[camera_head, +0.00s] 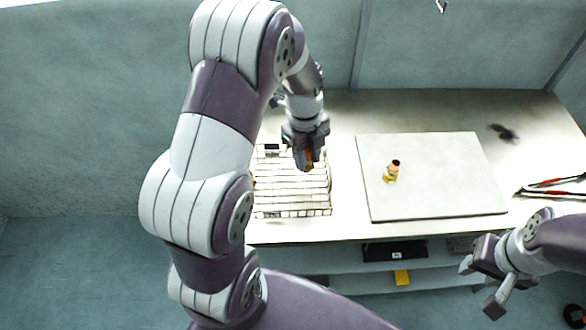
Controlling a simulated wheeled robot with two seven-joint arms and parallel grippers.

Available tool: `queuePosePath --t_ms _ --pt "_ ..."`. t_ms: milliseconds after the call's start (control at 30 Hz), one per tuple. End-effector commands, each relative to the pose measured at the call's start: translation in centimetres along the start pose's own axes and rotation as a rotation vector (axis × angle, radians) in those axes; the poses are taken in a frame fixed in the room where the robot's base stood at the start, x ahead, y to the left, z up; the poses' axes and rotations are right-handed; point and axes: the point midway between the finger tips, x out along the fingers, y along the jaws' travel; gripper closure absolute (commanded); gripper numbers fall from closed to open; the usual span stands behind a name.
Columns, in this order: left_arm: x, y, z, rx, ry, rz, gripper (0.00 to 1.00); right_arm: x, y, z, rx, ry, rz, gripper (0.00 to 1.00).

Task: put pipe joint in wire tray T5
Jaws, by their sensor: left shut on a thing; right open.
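A wire tray (292,196) of thin metal bars lies on the left part of the table, partly behind my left arm. Its label cannot be read. My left gripper (309,163) points down above the tray's right rear part. It is shut on a small orange-brown piece (308,154), mostly hidden by the fingers; too little shows to tell whether it is the pipe joint. My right gripper (478,285) is open and empty, in front of the table at the lower right.
A pale square board (445,190) lies mid-table with a small yellow item with a dark red top (391,172) on it. Red-handled tools (553,185) lie at the right edge, a dark object (502,132) behind them. A shelf below holds a black box (395,252) and a yellow item (402,277).

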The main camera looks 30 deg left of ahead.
Motion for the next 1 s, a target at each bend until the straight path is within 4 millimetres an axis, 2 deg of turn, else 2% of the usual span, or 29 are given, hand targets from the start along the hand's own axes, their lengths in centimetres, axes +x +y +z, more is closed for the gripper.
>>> queuePosePath --t_ms 33,133,400,767,800,833,867,1000 --pt "0.3 0.9 0.4 -0.004 0.001 0.002 1.00 -0.4 0.0 0.0 0.000 0.000 0.000 0.57" --pt "1.0 1.9 0.9 -0.001 0.000 -0.001 1.00 -0.5 0.0 0.0 0.000 0.000 0.000 0.57" --pt "5.0 2.1 1.4 0.000 0.000 0.001 1.00 -1.3 0.0 -0.1 0.000 0.000 0.000 0.57" --pt "5.7 2.0 1.6 0.000 -0.001 -0.001 1.00 -0.7 0.0 -0.1 0.000 -0.001 0.000 0.57" --pt "5.6 2.0 1.5 0.000 -0.001 -0.001 0.57 -0.8 0.0 -0.1 0.000 -0.001 0.000 0.57" --pt "5.5 2.0 1.5 0.000 -0.001 -0.001 0.48 -0.9 0.0 -0.1 0.000 -0.001 0.000 0.57" --pt "5.5 2.0 1.5 0.000 0.000 0.000 0.42 -0.9 0.0 -0.1 0.000 -0.001 0.000 0.57" --pt "5.5 2.0 1.5 0.000 0.000 0.000 0.42 -0.9 0.0 -0.1 0.000 -0.001 0.000 0.57"
